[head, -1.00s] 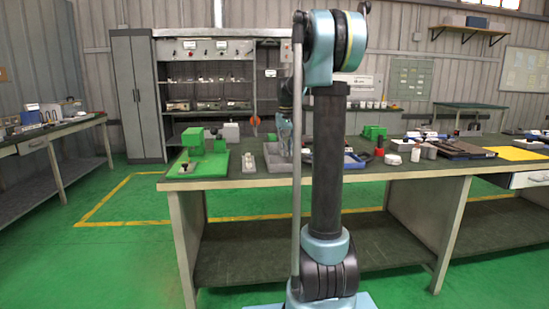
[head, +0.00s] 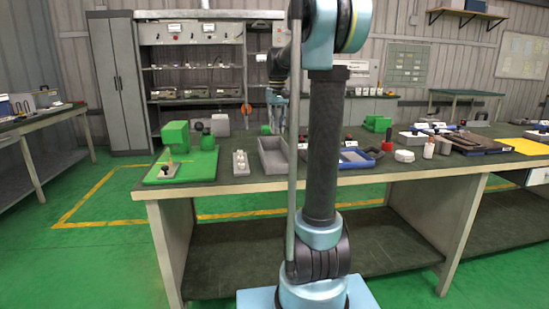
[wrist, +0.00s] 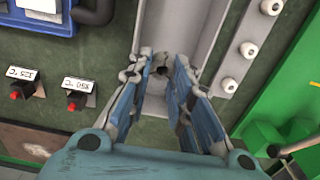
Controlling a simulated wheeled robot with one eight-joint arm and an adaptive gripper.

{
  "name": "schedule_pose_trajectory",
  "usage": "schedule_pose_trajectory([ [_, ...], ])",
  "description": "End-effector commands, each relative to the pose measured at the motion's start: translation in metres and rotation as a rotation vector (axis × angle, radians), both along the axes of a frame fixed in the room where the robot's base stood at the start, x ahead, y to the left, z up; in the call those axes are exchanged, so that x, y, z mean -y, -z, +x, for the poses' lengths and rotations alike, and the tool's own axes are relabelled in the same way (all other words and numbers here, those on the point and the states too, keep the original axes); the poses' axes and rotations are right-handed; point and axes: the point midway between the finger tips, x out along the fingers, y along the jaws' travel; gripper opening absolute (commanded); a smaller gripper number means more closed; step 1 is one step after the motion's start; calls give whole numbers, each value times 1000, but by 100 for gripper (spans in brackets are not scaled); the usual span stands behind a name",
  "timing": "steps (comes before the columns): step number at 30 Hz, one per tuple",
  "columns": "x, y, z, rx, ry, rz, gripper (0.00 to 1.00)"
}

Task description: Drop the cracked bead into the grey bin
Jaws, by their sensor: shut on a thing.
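The grey bin (head: 272,170) is an open tray on the green-topped bench in the head view, partly behind my arm. It also shows in the wrist view (wrist: 205,20), ahead of and below my fingers. My gripper (wrist: 164,62) is shut on a small, dark-looking roundish thing between its fingertips, likely the cracked bead (wrist: 160,70). The fingers mostly hide it, and no crack shows. A grey strip (head: 240,163) beside the bin holds several white beads (wrist: 248,51).
A green fixture (head: 185,160) stands left of the strip. Red-buttoned blocks (wrist: 77,97) with temperature labels lie on the other side of the bin. A blue tray (head: 352,160), a red item (head: 387,146) and white pots (head: 404,156) are to the right.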

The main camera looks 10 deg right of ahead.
Motion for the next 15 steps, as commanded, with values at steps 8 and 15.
schedule_pose_trajectory([
  [8, 4, 30, 0, 0, 6, 0, 7],
  [15, 6, 46, 0, 0, 7, 0, 7],
])
